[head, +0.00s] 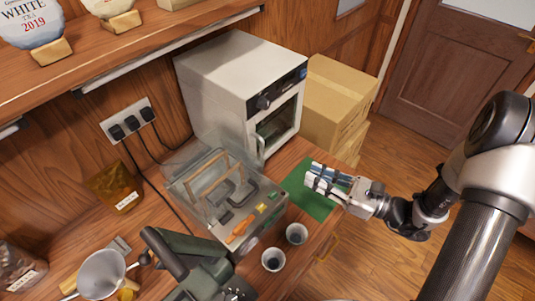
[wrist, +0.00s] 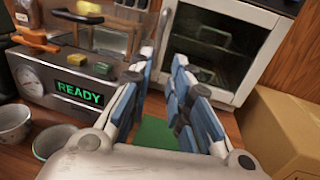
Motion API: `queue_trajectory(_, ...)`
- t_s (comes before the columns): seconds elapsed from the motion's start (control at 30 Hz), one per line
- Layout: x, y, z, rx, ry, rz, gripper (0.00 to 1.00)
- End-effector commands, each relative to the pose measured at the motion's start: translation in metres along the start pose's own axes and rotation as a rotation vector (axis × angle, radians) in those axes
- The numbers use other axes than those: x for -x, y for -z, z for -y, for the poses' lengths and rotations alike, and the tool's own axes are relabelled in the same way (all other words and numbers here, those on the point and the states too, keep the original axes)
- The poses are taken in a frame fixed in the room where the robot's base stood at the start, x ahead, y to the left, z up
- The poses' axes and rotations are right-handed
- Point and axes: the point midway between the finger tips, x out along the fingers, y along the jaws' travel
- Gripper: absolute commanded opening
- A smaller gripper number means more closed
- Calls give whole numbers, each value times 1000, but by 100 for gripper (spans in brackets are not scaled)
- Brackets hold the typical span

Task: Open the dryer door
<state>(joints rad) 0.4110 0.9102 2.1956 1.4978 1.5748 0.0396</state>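The dryer (head: 225,75) is a white box on the counter, with a dark control strip and a knob on its front. Its white-framed glass door (head: 277,126) looks closed, with a vertical handle (head: 260,147) at its left edge. The door (wrist: 238,96) also fills the upper middle of the wrist view, with dark racks behind the glass. My gripper (head: 312,176) is in front of and below the door, above a green mat, apart from the handle. In the wrist view its blue-padded fingers (wrist: 163,58) are apart with nothing between them.
A clear-covered machine (head: 232,205) with a lit READY display (wrist: 78,91) stands left of my gripper. Two small cups (head: 273,259) sit near the counter edge. Cardboard boxes (head: 340,95) stand right of the dryer. A green mat (head: 312,203) lies below my gripper.

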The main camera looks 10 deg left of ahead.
Motion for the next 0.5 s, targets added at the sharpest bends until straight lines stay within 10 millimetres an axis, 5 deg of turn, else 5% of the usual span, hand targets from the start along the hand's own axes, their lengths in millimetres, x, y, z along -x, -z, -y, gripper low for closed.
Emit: queue_trajectory(0.5,-113,1,-2,3,-8,-1,18)
